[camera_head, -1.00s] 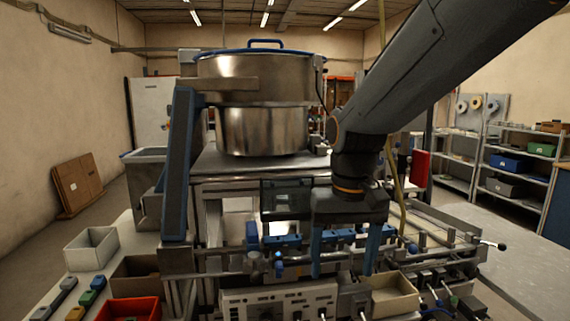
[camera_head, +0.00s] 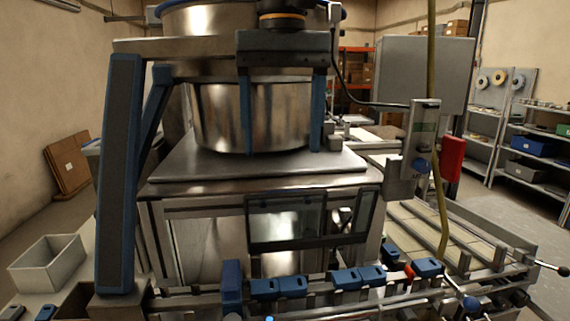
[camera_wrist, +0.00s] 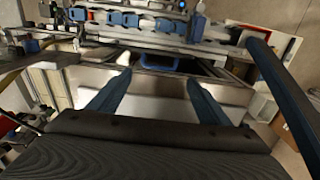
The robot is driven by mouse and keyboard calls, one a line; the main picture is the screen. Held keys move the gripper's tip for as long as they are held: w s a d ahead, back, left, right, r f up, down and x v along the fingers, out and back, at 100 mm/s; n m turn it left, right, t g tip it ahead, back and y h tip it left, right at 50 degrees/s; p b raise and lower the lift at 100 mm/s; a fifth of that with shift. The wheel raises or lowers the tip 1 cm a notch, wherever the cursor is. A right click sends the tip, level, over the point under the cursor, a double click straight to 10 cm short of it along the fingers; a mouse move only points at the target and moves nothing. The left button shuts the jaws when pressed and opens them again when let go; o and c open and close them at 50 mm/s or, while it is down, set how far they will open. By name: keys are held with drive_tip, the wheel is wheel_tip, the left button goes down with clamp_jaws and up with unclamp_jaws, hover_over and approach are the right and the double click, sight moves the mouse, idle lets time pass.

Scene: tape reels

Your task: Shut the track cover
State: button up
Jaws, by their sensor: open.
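The track cover (camera_head: 286,222) looks like a clear panel in a dark frame. It stands raised, roughly upright, behind the track (camera_head: 340,294) with its row of blue blocks. My gripper (camera_head: 281,146) points down in front of the steel bowl, above the cover and apart from it. Its two blue fingers are wide apart with nothing between them. In the wrist view my open fingers (camera_wrist: 158,82) frame a blue handle-like part (camera_wrist: 149,56) and a dark frame edge beyond the tips; I cannot tell for sure what that part belongs to.
The steel bowl (camera_head: 218,115) sits on a metal plate close behind my gripper. A grey control box (camera_head: 413,150) with a hanging yellow cable is at right. A slatted tray (camera_head: 455,238) lies right of the track.

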sight(282, 191)
drive_tip(key=shift+w+f, duration=0.2)
drive_tip(key=shift+f+p, duration=0.85)
drive_tip(key=shift+f, duration=2.7)
drive_tip(key=c, duration=1.2)
